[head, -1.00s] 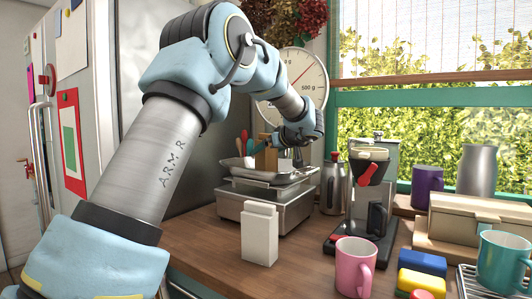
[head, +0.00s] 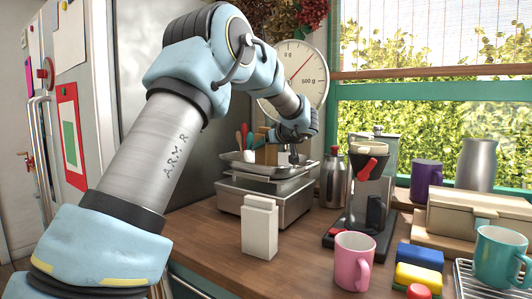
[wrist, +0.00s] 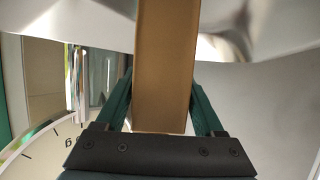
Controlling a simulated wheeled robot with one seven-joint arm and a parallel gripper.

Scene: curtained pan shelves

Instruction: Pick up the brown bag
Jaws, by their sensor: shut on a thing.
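In the wrist view, the brown bag (wrist: 166,60) stands as a tall flat brown strip between the two green fingers of my gripper (wrist: 161,85). The fingers are shut on it from both sides. Its top runs out of the picture. In the head view, my gripper (head: 293,152) points down over the metal tray (head: 240,170) of the kitchen scale.
The kitchen scale (head: 280,202) stands on the wooden counter, with a round dial (head: 303,75) behind. A white carton (head: 259,228) stands in front of it. A metal flask (head: 334,180), a coffee maker (head: 366,185) and a pink mug (head: 354,262) stand to the right.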

